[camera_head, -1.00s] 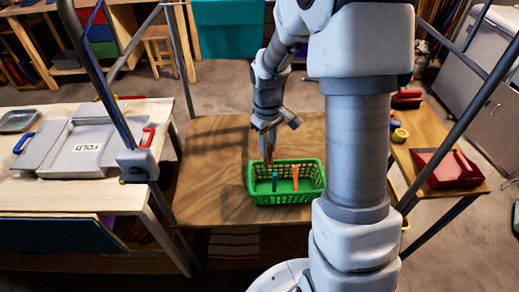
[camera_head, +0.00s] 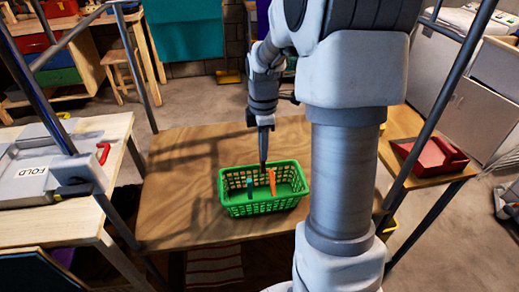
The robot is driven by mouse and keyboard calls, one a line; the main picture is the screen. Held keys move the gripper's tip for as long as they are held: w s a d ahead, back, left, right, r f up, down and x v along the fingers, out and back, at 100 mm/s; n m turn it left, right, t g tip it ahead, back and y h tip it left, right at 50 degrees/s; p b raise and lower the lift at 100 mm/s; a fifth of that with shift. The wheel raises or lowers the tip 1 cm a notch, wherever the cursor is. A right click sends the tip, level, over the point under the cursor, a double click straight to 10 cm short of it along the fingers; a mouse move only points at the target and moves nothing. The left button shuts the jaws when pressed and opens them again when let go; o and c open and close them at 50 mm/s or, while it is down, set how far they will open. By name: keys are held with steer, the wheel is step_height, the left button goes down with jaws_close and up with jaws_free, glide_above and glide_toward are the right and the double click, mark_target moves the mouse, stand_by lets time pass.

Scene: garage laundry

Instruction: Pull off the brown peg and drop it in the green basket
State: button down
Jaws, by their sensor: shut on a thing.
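The green basket (camera_head: 232,209) stands on the wooden table and holds a teal peg (camera_head: 250,189) and an orange peg (camera_head: 272,184). My gripper (camera_head: 263,163) points straight down over the back part of the basket. It is shut on a small reddish-brown thing, which looks like the brown peg (camera_head: 263,169), at about the height of the basket's rim. The gripper's fingers are thin and seen edge-on here, so the grip itself is hard to make out.
The wooden table (camera_head: 180,195) is bare left of the basket. A red dustpan-like tray (camera_head: 428,158) lies on a side table at the right. My arm hides the area right of the basket.

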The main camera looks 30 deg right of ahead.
steer(key=shift+f+b, duration=5.65)
steer(key=shift+f, duration=0.95)
steer(key=c, duration=0.6)
jaws_free()
